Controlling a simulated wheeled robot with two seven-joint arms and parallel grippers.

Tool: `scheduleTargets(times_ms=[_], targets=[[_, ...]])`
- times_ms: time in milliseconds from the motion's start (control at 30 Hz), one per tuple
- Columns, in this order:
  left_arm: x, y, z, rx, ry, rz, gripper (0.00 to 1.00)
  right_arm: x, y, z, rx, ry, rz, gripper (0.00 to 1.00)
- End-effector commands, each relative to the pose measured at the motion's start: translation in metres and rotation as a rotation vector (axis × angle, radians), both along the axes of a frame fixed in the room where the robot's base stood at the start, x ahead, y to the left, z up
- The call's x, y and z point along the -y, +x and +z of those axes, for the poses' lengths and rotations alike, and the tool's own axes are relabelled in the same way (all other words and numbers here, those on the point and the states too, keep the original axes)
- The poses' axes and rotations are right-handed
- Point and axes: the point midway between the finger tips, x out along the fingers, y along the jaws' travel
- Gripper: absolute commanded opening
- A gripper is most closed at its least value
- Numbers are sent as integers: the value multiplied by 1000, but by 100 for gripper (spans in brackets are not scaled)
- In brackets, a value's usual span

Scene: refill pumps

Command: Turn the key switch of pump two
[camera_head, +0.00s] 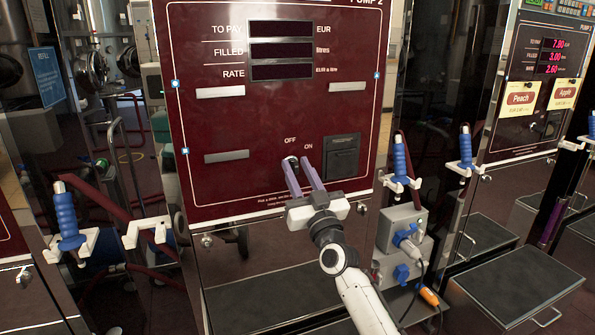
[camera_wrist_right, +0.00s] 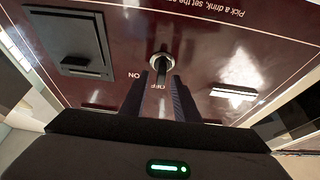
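The pump two panel (camera_head: 225,115) is dark red, with TO PAY, FILLED and RATE displays that look blank. Its round silver key switch (camera_head: 291,160) sits low on the panel by the OFF and ON labels. In the right wrist view the switch (camera_wrist_right: 161,62) shows with a dark slot or key part pointing toward OFF. My right gripper (camera_head: 295,163) has its purple fingers apart, pointing at the panel, tips at the switch. In the wrist view the fingers (camera_wrist_right: 162,85) stand either side of the OFF label; contact cannot be told. My left gripper is out of view.
A dark square slot unit (camera_head: 341,156) is right of the switch. Blue-handled nozzles (camera_head: 400,160) hang on white holders on both sides. A grey box with plugs (camera_head: 402,232) stands at lower right. A dark shelf (camera_head: 270,300) juts out below the panel.

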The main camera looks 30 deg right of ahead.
Motion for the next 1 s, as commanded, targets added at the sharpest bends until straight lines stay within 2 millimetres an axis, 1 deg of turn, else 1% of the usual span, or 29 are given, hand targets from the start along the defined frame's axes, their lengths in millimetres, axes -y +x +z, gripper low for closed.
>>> scheduleTargets(times_ms=[267, 300, 367, 400, 467, 767, 1000], targets=[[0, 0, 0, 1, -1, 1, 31, 0, 2, 1, 0, -1, 1, 28], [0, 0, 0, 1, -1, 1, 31, 0, 2, 1, 0, -1, 1, 26], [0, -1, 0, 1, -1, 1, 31, 0, 2, 1, 0, -1, 1, 16], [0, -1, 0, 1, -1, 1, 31, 0, 2, 1, 0, -1, 1, 10], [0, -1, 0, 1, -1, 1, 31, 0, 2, 1, 0, -1, 1, 0], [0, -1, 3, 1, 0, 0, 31, 0, 2, 2, 3, 14, 1, 0], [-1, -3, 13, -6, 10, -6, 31, 0, 2, 4, 24, 110, 0, 0]])
